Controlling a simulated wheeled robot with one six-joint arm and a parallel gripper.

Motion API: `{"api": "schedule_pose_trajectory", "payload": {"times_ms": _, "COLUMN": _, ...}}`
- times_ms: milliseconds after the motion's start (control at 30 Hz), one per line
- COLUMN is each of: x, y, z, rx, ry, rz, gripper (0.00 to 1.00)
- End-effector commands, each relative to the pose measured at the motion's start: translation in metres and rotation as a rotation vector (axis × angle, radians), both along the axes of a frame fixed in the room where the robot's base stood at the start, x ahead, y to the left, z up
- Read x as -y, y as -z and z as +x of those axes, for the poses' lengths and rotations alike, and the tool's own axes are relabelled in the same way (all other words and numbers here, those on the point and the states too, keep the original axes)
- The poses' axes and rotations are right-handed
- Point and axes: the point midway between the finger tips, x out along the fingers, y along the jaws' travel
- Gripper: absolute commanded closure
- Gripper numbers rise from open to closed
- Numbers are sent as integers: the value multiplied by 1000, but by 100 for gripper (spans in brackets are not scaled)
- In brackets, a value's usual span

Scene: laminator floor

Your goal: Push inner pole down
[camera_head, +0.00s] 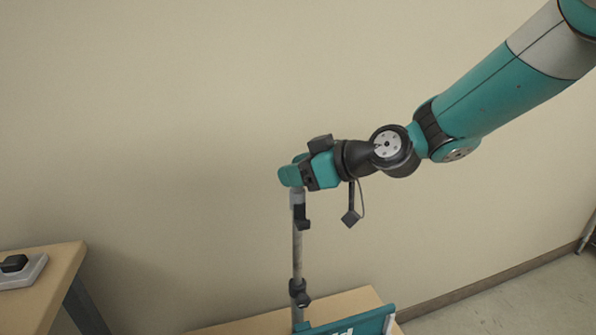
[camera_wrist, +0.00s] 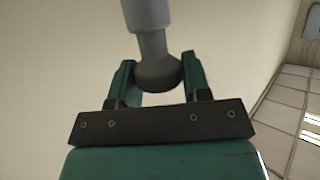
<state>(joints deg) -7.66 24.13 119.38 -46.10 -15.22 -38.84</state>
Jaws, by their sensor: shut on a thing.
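A slim grey upright pole (camera_head: 297,250) stands above a wooden table at the lower middle of the head view. It has a lighter section near its top, a black clip (camera_head: 302,217) below that, and a dark collar with a knob (camera_head: 299,292) lower down. My gripper (camera_head: 289,176) is at the pole's top end, coming in from the right. In the wrist view, my gripper's teal fingers (camera_wrist: 159,78) are shut around a rounded dark-grey end of the pole (camera_wrist: 148,16). The pole's foot is hidden below the frame.
A teal panel with white lettering (camera_head: 350,324) stands on the wooden table (camera_head: 240,326) right of the pole. Another wooden table (camera_head: 45,290) at left bears a grey-and-black item (camera_head: 16,266). A plain beige wall is behind. Open floor (camera_head: 520,300) lies at right.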

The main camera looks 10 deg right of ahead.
Motion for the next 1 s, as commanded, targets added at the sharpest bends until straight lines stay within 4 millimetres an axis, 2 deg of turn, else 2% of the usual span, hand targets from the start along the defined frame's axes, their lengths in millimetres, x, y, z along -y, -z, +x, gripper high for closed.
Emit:
{"api": "schedule_pose_trajectory", "payload": {"times_ms": 33, "x": 1, "y": 32, "z": 0, "rx": -3, "ry": 1, "rz": -3, "gripper": 99}}
{"api": "schedule_pose_trajectory", "payload": {"times_ms": 400, "x": 1, "y": 140, "z": 0, "rx": -3, "ry": 1, "rz": -4, "gripper": 99}}
{"api": "schedule_pose_trajectory", "payload": {"times_ms": 600, "x": 1, "y": 188, "z": 0, "rx": -4, "ry": 2, "rz": -3, "gripper": 99}}
{"api": "schedule_pose_trajectory", "payload": {"times_ms": 800, "x": 1, "y": 213, "z": 0, "rx": -4, "ry": 2, "rz": -3, "gripper": 99}}
{"api": "schedule_pose_trajectory", "payload": {"times_ms": 1000, "x": 1, "y": 218, "z": 0, "rx": -4, "ry": 2, "rz": -3, "gripper": 98}}
